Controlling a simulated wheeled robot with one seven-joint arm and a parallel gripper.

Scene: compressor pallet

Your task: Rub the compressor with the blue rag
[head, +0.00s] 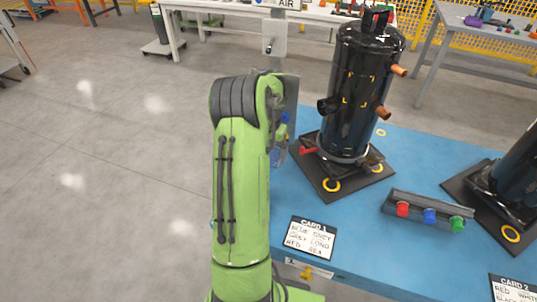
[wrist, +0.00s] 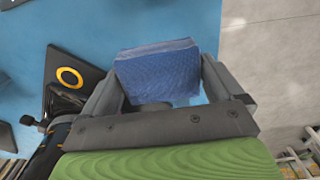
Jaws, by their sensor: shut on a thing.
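The compressor (head: 360,95) is a tall glossy black cylinder with copper stubs. It stands upright on a dark square base plate (head: 322,182) on the blue pallet surface. The blue rag (wrist: 158,72) is a folded block between the two grey fingers of my gripper (wrist: 160,80) in the wrist view. In the head view my green arm mostly hides the gripper, just left of the compressor's base. The wrist view shows a dark plate with a yellow ring (wrist: 70,78) left of the rag, over bare blue surface. I see no contact between rag and compressor.
A grey block with red, blue and green caps (head: 429,212) lies right of the compressor. A second black compressor (head: 519,165) is cut off at the right edge. Card 1 (head: 310,238) and Card 2 (head: 512,291) lie along the near side. Grey floor is open to the left.

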